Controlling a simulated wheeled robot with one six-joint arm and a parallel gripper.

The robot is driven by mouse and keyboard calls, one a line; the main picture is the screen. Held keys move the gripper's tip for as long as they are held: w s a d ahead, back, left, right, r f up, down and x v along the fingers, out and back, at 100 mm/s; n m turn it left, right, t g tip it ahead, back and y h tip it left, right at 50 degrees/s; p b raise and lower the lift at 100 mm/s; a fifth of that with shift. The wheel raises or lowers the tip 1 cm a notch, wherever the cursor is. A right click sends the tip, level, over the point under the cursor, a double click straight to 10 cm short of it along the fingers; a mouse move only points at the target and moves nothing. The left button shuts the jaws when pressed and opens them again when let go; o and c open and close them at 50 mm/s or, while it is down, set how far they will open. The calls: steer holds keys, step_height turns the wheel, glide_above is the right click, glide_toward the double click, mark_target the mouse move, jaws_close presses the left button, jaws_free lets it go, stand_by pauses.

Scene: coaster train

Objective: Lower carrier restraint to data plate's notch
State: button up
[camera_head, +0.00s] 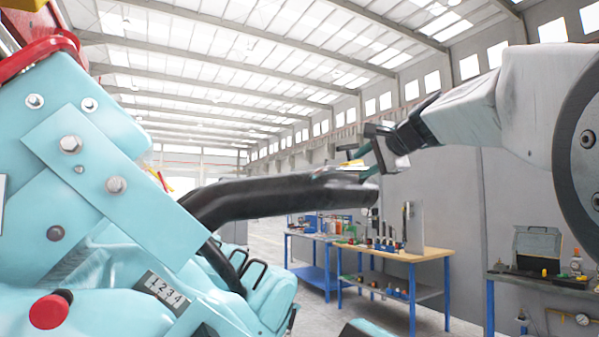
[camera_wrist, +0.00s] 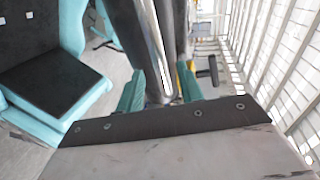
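The carrier (camera_head: 60,130) is a light teal machine filling the left of the head view. Its restraint (camera_head: 270,195) is a thick black bar that leaves the teal arm and reaches right, almost level. The data plate (camera_head: 163,291), a small dark plate marked 1 2 3 4, sits low on the carrier, well below the bar. Its individual notches are too small to tell. My gripper (camera_head: 362,172) is at the bar's far end. In the wrist view its teal fingers (camera_wrist: 160,88) stand on both sides of the restraint (camera_wrist: 130,30) and appear closed on it.
A red knob (camera_head: 48,311) sticks out beside the data plate. A teal and black seat (camera_wrist: 50,85) is left in the wrist view. Behind stand a wooden-topped workbench (camera_head: 400,252) with tools and a dark bench (camera_head: 545,278). Open floor lies between the carrier and benches.

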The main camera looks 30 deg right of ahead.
mark_target(355, 168)
steer(key=x, duration=0.5)
jaws_close()
steer(key=shift+f, duration=0.1)
